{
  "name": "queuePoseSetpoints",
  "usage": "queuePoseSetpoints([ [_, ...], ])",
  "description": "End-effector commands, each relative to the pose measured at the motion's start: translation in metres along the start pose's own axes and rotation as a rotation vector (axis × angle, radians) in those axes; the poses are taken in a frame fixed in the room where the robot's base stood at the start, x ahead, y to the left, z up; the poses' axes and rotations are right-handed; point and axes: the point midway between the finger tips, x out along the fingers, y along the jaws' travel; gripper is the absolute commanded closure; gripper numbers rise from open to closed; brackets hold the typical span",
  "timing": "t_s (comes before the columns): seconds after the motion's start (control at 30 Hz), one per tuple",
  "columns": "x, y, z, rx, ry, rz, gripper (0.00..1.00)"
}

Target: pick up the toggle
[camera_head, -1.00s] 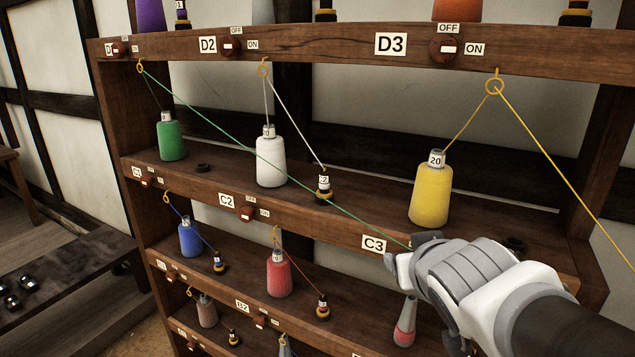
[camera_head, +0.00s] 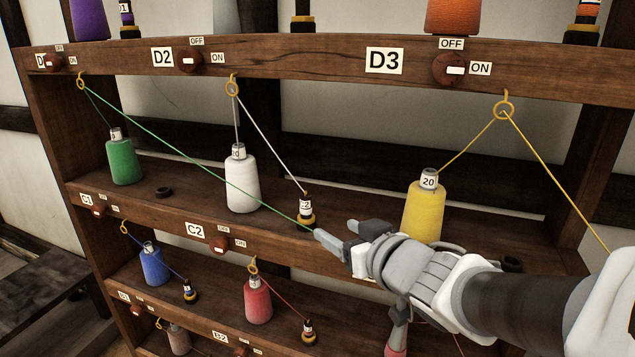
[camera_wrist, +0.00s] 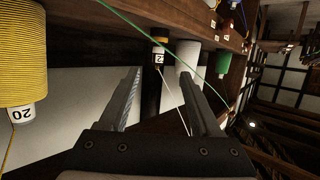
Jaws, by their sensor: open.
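I cannot make out a separate toggle piece for certain. Round red-brown switches with white bars and ON/OFF labels sit on the shelf edges, at D2 (camera_head: 190,61), D3 (camera_head: 455,69) and C2 (camera_head: 219,243). A green thread (camera_head: 185,150) runs from a brass ring (camera_head: 81,81) down to the right and is lost at my gripper's tips. My gripper (camera_head: 336,230) is open in front of the middle shelf, right of a small dark bobbin (camera_head: 306,212).
A yellow spool (camera_head: 424,210) stands behind my gripper, close to my wrist. A white spool (camera_head: 241,185) and green spool (camera_head: 124,162) stand left. Blue (camera_head: 154,268) and red (camera_head: 257,300) spools stand below. A yellow thread (camera_head: 555,180) slants down on the right.

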Motion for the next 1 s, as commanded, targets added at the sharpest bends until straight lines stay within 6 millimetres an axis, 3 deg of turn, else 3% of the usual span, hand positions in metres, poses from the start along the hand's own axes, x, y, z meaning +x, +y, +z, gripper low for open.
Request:
queuePoseSetpoints([
  [0.37, 0.037, 0.001, 0.0, 0.004, -0.003, 0.004, 0.35],
  [0.7, 0.09, 0.001, 0.002, 0.002, -0.001, 0.003, 0.35],
  [1.0, 0.111, 0.002, 0.001, 0.001, -0.001, 0.005, 0.35],
])
